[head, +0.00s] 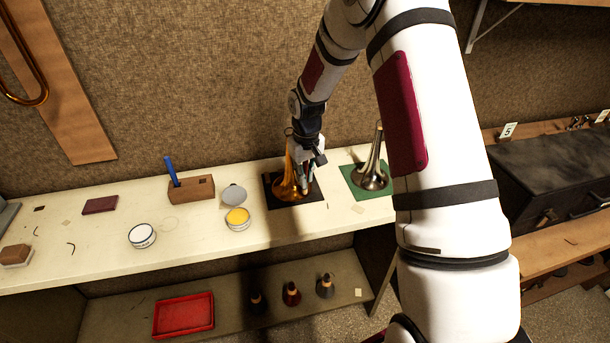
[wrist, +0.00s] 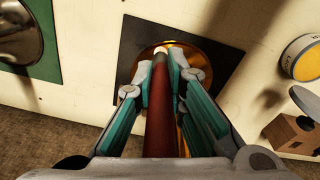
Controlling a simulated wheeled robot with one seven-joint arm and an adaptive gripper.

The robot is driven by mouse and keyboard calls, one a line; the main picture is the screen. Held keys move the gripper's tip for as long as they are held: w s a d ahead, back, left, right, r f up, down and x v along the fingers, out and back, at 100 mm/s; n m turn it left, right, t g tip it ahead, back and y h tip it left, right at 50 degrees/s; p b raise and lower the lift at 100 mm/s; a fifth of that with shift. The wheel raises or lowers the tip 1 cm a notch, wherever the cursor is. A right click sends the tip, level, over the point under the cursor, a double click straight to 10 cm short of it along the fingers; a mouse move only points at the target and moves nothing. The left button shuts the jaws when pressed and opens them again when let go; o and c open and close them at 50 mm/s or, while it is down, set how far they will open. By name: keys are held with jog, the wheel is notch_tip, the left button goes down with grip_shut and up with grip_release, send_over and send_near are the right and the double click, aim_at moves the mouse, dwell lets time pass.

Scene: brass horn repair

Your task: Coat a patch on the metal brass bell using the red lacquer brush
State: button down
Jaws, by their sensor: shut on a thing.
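The brass bell (head: 290,184) stands on a black mat (head: 317,198) on the bench; its golden flare (wrist: 205,55) shows in the wrist view behind the fingers. My gripper (head: 309,172) is shut on the red lacquer brush (wrist: 159,125), whose dark red handle runs between the fingers. The brush's pale far end (wrist: 160,51) points down toward the bell. My fingers and the handle hide part of the bell. I cannot tell whether the brush touches it, and no coated patch can be made out.
A silver bell (head: 371,177) stands on a green mat (head: 353,186) close on the right. To the left are an open yellow tin (head: 238,217), a grey lid (head: 233,195), a white tin (head: 142,236) and a wooden block (head: 191,191) holding a blue-handled brush (head: 170,169).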

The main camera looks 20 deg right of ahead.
jog(key=shift+a, duration=0.1)
jog(key=shift+w+a+b, duration=0.15)
jog(key=shift+w+a, duration=0.05)
jog(key=shift+a, duration=0.8)
jog(key=shift+w+a+b, duration=0.1)
jog(key=shift+w+a, duration=0.05)
jog(key=shift+a, duration=0.8)
jog(key=shift+w+a+b, duration=0.15)
jog(key=shift+w+a, duration=0.05)
jog(key=shift+a, duration=0.8)
jog(key=shift+s+d+r+p, duration=0.15)
jog(key=shift+s+d, duration=0.2)
jog(key=shift+d, duration=1.2)
jog(key=shift+s+d+f+p, duration=0.15)
jog(key=shift+s+d, duration=0.2)
jog(key=shift+d, duration=1.15)
jog(key=shift+r, duration=0.1)
jog(key=s+r+p, duration=0.3)
jog(key=r, duration=0.1)
jog(key=shift+s+a+r, duration=0.35)
jog(key=shift+a, duration=0.05)
jog(key=shift+s+a+r+p, duration=0.15)
jog(key=shift+s+r+p, duration=0.75)
jog(key=shift+r, duration=0.25)
